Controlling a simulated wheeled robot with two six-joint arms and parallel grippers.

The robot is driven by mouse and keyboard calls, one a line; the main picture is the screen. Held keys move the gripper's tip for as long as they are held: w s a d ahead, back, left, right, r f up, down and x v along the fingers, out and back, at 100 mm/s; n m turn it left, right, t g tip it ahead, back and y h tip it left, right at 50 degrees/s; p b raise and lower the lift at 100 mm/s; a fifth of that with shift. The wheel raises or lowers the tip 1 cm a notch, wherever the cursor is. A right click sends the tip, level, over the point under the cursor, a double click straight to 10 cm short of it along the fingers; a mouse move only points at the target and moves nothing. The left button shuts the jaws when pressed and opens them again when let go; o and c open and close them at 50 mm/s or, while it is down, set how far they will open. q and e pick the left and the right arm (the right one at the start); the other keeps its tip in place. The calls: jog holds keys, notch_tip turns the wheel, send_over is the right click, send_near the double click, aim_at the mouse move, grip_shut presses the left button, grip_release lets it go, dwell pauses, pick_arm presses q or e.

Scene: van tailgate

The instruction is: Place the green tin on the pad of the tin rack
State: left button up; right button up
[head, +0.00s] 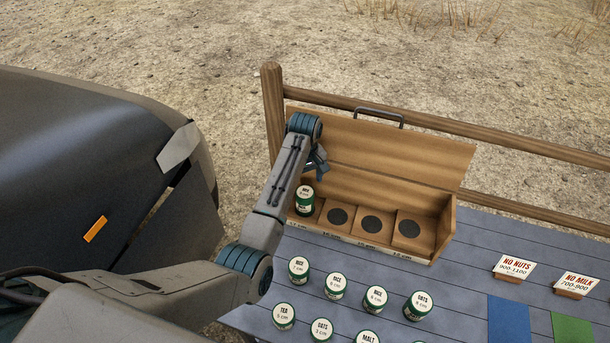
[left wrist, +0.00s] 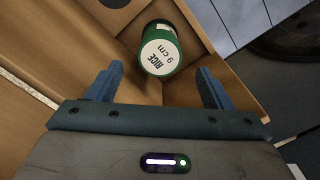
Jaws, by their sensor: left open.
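The tin rack (head: 455,218) is an open wooden box with a raised lid and a row of compartments with dark round pads. A green tin with a white lid (head: 305,192) stands upright in its leftmost compartment; the pad there is hidden. In the left wrist view this tin (left wrist: 160,50) reads "RICE 9 cm". My left gripper (head: 319,167) is open, behind and above the tin in the head view. In the left wrist view its fingers (left wrist: 160,72) are spread, with the tin beyond their tips and apart from them. My right gripper is not in view.
The other compartments show bare pads (head: 371,224). Several green-and-white tins (head: 335,285) stand on the grey slatted table in front of the rack. Signs "NO NUTS" (head: 514,268) and "NO MILK" (head: 577,285) stand at right, near blue and green mats. A wooden rail (head: 540,210) runs behind.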

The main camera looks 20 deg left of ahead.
pick_arm(q)
jog(key=shift+r, duration=1.5)
